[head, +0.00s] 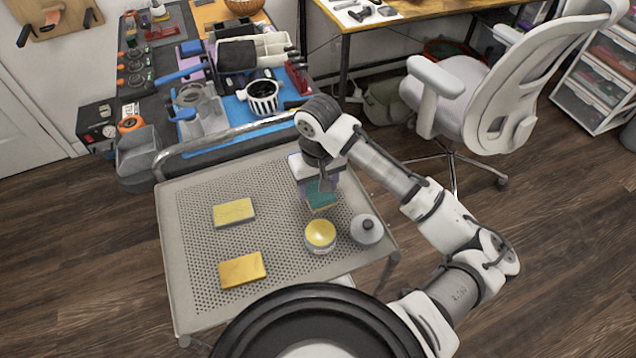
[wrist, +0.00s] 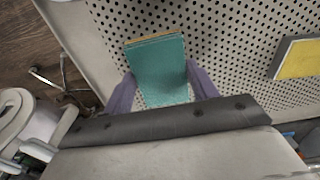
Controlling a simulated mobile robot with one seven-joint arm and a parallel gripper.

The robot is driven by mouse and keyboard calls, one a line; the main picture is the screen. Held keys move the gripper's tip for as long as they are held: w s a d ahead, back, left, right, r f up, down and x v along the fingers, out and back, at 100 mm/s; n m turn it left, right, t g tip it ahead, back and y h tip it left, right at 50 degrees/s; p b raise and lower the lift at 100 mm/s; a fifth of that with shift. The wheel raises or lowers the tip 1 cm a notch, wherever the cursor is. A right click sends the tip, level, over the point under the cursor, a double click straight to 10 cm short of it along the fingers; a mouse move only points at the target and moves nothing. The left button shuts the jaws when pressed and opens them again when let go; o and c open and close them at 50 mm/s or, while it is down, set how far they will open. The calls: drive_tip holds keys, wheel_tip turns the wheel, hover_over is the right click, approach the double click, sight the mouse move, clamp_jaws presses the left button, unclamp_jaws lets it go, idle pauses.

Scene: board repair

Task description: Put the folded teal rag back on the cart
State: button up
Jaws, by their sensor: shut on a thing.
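The folded teal rag (head: 320,193) is between my gripper's purple fingers, over the right back part of the perforated grey cart (head: 190,270). In the wrist view the rag (wrist: 158,70) fills the space between the fingertips (wrist: 160,88), with a thin orange-yellow edge along its far side. My gripper (head: 319,188) is shut on the rag and points down. The cart's perforated top (wrist: 225,45) lies below the rag in the wrist view. I cannot tell whether the rag touches the cart top.
Two yellow blocks (head: 233,212) (head: 242,269) lie on the left half of the cart. A yellow-topped round container (head: 320,236) and a grey round container (head: 366,229) stand just in front of the rag. A rail (head: 230,132) edges the cart's back. An office chair (head: 470,90) stands behind right.

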drive_tip(key=shift+f, duration=0.1)
drive_tip(key=shift+f, duration=0.15)
drive_tip(key=o, duration=0.9)
wheel_tip(320, 180, up, 13)
drive_tip(key=shift+f, duration=0.2)
